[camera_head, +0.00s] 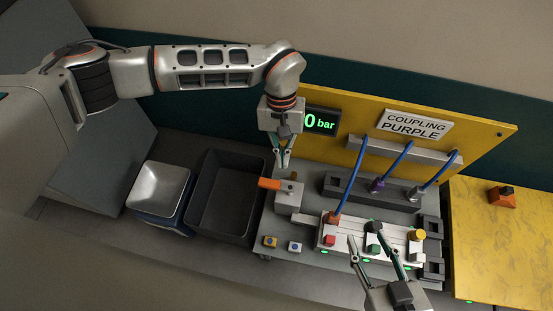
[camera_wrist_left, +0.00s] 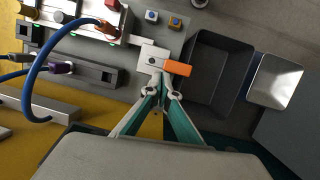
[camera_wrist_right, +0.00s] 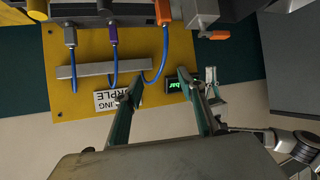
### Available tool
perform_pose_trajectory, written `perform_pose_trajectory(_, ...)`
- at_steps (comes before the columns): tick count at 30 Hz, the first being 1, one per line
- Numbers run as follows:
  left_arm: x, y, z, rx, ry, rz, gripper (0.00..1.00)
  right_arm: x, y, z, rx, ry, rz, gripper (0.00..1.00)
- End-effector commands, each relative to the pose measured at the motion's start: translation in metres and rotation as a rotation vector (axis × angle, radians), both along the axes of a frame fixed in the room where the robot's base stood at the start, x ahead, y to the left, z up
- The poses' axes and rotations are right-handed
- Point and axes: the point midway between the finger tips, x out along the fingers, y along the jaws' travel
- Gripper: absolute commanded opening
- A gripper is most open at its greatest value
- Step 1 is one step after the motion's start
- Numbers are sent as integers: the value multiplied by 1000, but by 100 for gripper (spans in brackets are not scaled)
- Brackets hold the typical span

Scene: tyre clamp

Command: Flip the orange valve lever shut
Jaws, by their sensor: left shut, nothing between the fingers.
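The orange valve lever (camera_head: 270,184) sits on a light grey valve block (camera_head: 289,197) and points left, toward the dark bin. In the left wrist view the lever (camera_wrist_left: 178,68) points right from its block (camera_wrist_left: 152,56). My left gripper (camera_head: 282,164) is shut and empty, fingers pointing down, just behind the lever and block. In its wrist view the fingertips (camera_wrist_left: 162,78) are close beside the lever's base; I cannot tell whether they touch. My right gripper (camera_head: 366,238) is open and empty over the front of the fixture, away from the lever. The lever (camera_wrist_right: 214,35) also shows in the right wrist view.
A display (camera_head: 321,121), partly hidden by my left wrist, shows "0 bar". Blue hoses (camera_head: 350,178) run down from a yellow panel (camera_head: 480,140). A dark bin (camera_head: 225,198) and a silver tray (camera_head: 158,187) stand left of the lever. A yellow table (camera_head: 510,245) is at right.

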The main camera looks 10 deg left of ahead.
Motion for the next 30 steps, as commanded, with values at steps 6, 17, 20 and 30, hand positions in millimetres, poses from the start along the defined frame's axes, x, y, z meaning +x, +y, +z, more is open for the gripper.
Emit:
perform_pose_trajectory(6, 25, 32, -3, 87, -50, -63, 0, -2, 1, -4, 3, 6, 0, 40)
perform_pose_trajectory(17, 24, 32, -4, 88, -51, -65, 0, -1, 1, -3, 4, 5, 0, 40)
perform_pose_trajectory(20, 22, 32, -13, 88, -48, -66, 0, -1, 2, -4, 10, 6, -1, 40)
perform_pose_trajectory(30, 5, 31, -71, 84, -40, -65, 0, 1, 13, -2, 58, 2, -9, 40)
